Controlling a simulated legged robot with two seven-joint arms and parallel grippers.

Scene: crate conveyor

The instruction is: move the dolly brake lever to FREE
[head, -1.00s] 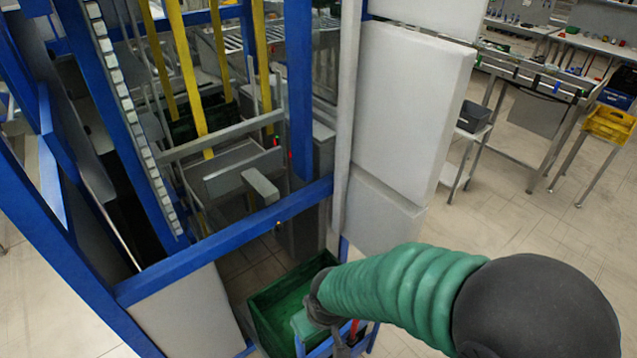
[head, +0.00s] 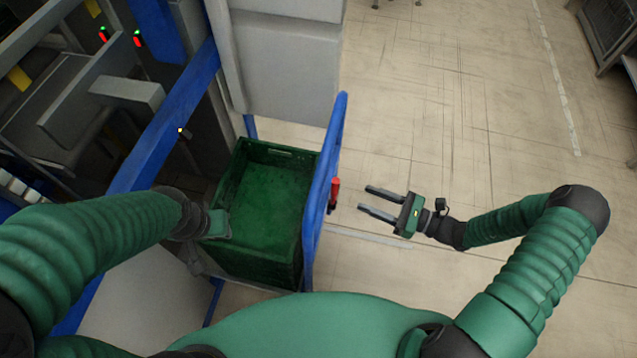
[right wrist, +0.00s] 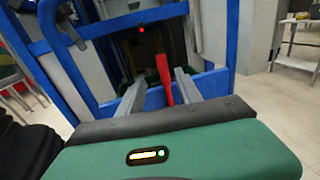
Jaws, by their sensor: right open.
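The red brake lever (head: 334,190) stands upright at the outer side of the dolly's blue handle frame (head: 325,165). My right gripper (head: 364,198) is open and empty, a short gap to the right of the lever, its fingers pointing at it. In the right wrist view the red lever (right wrist: 163,78) appears between the two fingers (right wrist: 159,88). A green crate (head: 297,235) sits inside the dolly frame. My left gripper (head: 205,245) is at the crate's left edge; its fingers are mostly hidden. No FREE marking is legible.
A blue rack beam (head: 165,125) and light grey panels (head: 287,60) stand left of and behind the dolly. Open tiled floor (head: 440,110) lies to the right. A grey metal rack (head: 610,30) is at the far right.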

